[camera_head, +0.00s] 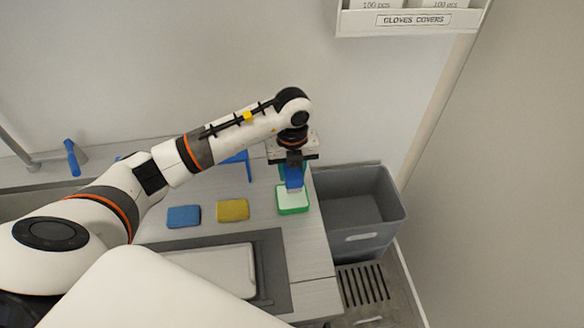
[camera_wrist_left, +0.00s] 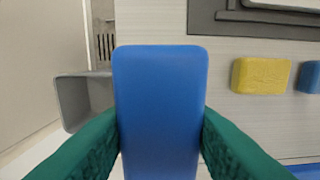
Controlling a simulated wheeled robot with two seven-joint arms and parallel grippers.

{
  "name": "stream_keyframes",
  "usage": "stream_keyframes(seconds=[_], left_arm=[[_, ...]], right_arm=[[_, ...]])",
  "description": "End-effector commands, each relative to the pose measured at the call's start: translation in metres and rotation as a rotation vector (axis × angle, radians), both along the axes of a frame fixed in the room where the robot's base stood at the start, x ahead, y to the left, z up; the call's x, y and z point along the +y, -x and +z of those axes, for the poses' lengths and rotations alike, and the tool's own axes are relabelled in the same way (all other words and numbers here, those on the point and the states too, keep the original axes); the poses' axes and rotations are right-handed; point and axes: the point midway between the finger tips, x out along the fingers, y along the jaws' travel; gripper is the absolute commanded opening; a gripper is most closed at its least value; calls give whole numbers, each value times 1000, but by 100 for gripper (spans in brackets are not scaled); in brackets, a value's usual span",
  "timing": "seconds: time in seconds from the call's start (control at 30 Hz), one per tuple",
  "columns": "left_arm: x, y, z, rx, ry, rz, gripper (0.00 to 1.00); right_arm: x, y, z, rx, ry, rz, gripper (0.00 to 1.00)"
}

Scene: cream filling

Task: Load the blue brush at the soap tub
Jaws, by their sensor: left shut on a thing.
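My left gripper (camera_head: 291,170) is shut on the blue brush (camera_head: 295,178), near the right edge of the counter. In the left wrist view, the brush's blue body (camera_wrist_left: 160,110) stands between the two green fingers and fills the middle. The soap tub (camera_head: 293,210), green-rimmed with white contents, sits on the counter just under the brush. The brush's lower end is over the tub's far part; I cannot tell whether it touches the soap. In the wrist view the brush hides most of the tub. My right gripper is not in view.
A blue sponge (camera_head: 184,216) and a yellow sponge (camera_head: 233,210) lie left of the tub. A pale tray (camera_head: 223,268) on a dark mat (camera_head: 273,272) lies in front. A grey bin (camera_head: 375,222) stands right of the counter. A blue stand (camera_head: 246,165) is behind the sponges.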

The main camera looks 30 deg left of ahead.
Motion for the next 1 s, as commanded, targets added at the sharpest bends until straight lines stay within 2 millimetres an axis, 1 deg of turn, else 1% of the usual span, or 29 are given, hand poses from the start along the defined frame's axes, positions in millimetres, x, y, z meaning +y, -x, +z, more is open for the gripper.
stream_keyframes(seconds=[0.53, 0.7, 1.0], left_arm=[[0, 0, -53, 1, 1, -3, 20], [0, 0, -58, 0, 0, -4, 20], [0, 0, -58, 0, 0, -4, 20]], right_arm=[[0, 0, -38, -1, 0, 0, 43], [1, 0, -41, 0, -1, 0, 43], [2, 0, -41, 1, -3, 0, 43]])
